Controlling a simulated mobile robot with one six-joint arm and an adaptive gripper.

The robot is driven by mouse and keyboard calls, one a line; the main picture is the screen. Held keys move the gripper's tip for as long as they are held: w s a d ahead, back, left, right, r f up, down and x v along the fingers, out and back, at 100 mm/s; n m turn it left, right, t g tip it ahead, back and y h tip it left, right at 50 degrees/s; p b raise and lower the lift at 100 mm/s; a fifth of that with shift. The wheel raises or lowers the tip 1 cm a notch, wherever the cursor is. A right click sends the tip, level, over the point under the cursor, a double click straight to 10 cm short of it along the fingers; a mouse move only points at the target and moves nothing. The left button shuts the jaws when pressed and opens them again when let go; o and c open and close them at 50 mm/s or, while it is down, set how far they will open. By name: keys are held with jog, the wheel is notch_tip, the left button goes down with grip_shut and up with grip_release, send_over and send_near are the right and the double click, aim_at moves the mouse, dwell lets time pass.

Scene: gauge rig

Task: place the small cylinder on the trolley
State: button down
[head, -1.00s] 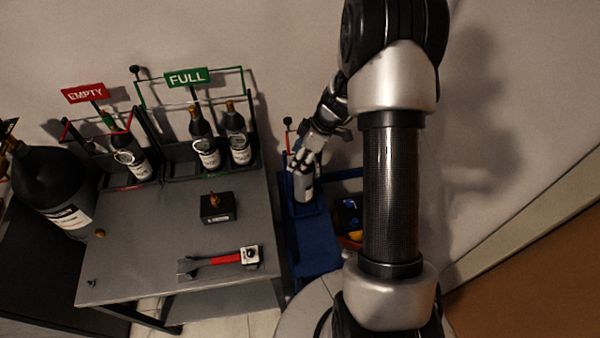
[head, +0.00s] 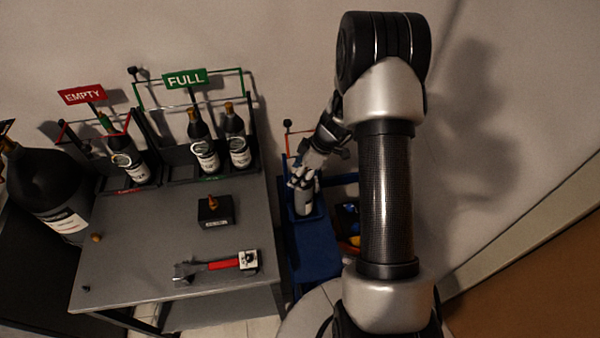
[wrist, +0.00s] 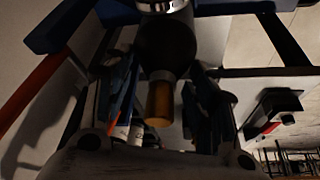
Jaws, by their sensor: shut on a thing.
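The small cylinder (head: 304,200) is a grey, bottle-like body held upright at the blue trolley (head: 312,250), to the right of the grey bench. In the wrist view its dark shoulder and tan neck cap (wrist: 160,100) point toward my wrist. My gripper (head: 304,180) is shut around the cylinder's upper part, and its two dark fingers (wrist: 163,105) flank the neck in the wrist view. The cylinder's lower end is at the trolley's upper blue tray; I cannot tell whether it touches the bottom.
The grey bench (head: 140,255) holds a red-handled wrench (head: 225,264), a small black box (head: 215,210) and racks signed EMPTY (head: 82,94) and FULL (head: 185,79) with bottles. A large black cylinder (head: 45,185) stands at left. The wall is close behind the trolley.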

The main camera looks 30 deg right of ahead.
jog(key=c, duration=0.7)
grip_release()
